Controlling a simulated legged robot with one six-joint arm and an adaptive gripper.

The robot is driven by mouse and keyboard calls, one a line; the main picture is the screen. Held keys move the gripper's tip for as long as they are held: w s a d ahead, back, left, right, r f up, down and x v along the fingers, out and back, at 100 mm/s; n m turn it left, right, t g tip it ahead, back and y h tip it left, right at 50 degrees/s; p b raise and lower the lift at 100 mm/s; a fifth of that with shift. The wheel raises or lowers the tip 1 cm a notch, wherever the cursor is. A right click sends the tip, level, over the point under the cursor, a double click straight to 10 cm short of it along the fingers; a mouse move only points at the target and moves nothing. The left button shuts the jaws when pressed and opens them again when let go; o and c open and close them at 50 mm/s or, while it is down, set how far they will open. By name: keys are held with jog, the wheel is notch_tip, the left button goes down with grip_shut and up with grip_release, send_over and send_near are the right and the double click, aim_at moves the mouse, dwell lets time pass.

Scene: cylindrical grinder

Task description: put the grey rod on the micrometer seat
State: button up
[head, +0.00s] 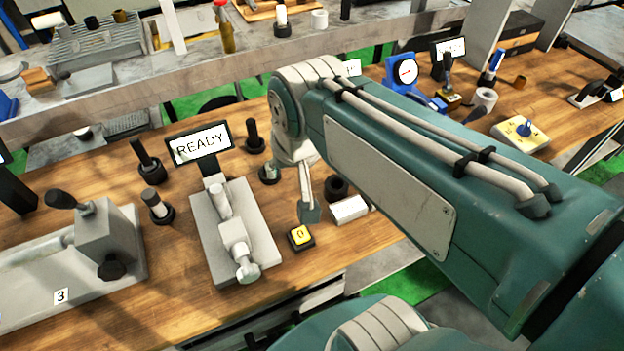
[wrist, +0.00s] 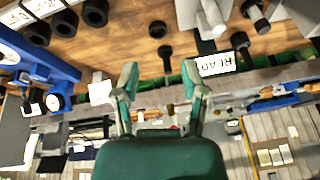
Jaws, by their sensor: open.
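A short light grey rod (head: 157,205) stands upright in a black round holder on the wooden bench, left of the grey fixture. The grey fixture (head: 262,243) below the READY display looks like the micrometer seat; cylindrical metal parts lie along its top, and I cannot tell whether any is a loose rod. My gripper (head: 309,200) is above the bench, right of this fixture and apart from it. In the wrist view my gripper (wrist: 160,75) has its two fingers spread with nothing between them.
The READY display (head: 201,144) stands behind the fixture. Dark rods in holders (head: 147,162) stand nearby. A yellow button box (head: 300,237) and a white block (head: 349,209) are at the right. A larger grey fixture (head: 115,235) marked 3 is at the left. A blue dial gauge (head: 404,72) stands farther right.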

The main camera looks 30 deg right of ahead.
jog(key=s, duration=0.1)
jog(key=s+d+n+t, duration=0.1)
jog(key=s, duration=0.1)
jog(key=s+d+n, duration=0.1)
jog(key=shift+s+f, duration=0.35)
dwell(2.0)
